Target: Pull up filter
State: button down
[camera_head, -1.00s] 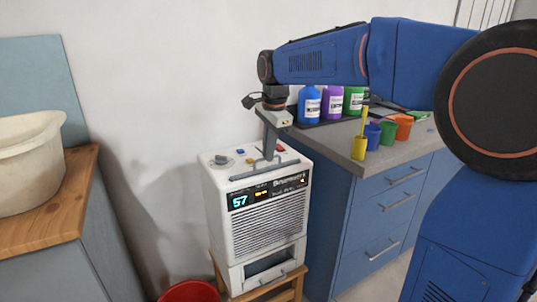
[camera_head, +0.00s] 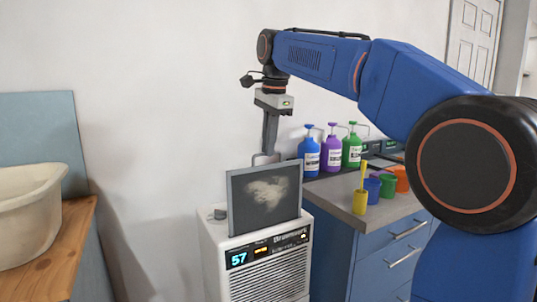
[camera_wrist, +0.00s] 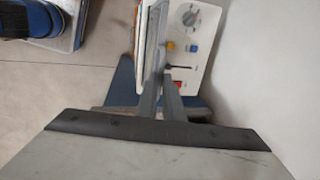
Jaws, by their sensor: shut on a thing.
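The filter (camera_head: 264,197) is a grey-framed flat panel with a pale dusty smudge on its face. It stands upright, raised well out of the top of the white machine (camera_head: 257,262). Its lower edge is at or in the machine's top; I cannot tell if it is fully clear. My gripper (camera_head: 268,150) points down above the filter and is shut on its top handle (camera_head: 266,158). In the wrist view the filter (camera_wrist: 150,45) shows edge-on beyond my gripper's fingers (camera_wrist: 160,95), beside the machine's top (camera_wrist: 192,50) with its dial and coloured buttons.
A blue cabinet (camera_head: 378,240) with a grey counter stands to the right, bearing blue, purple and green pump bottles (camera_head: 330,152) and several coloured cups (camera_head: 388,184). A cream basin (camera_head: 25,212) sits on a wooden top at the left. The wall above the machine is clear.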

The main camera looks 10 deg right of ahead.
jog(key=shift+r, duration=0.3)
jog(key=c, duration=1.9)
grip_release()
jog(key=shift+r, duration=0.1)
notch_tip(320, 180, up, 12)
jog(key=s, duration=0.2)
jog(key=shift+s+d+f, duration=0.15)
jog(key=shift+d+f, duration=0.1)
jog(key=shift+d, duration=0.05)
